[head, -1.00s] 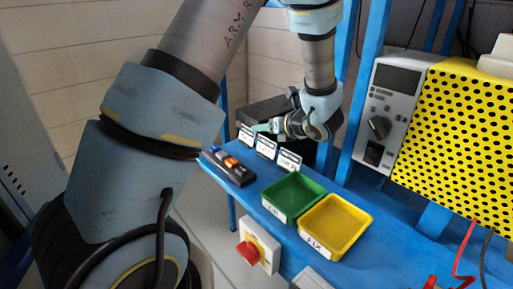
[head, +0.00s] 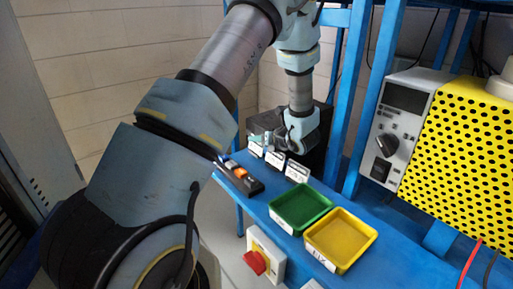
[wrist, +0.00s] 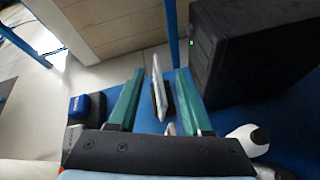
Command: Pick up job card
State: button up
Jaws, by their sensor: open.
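Gaps show between the card and both fingers. I cannot tell which card of the row it is.
A black box (wrist: 245,50) with a green light stands close to the right finger. A dark tray with orange and blue items (head: 239,177) lies left of the cards. A green bin (head: 300,207) and a yellow bin (head: 341,240) sit nearer. A grey panel (head: 402,120) stands right.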

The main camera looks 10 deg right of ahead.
grip_shut()
dwell(0.4)
dwell(0.4)
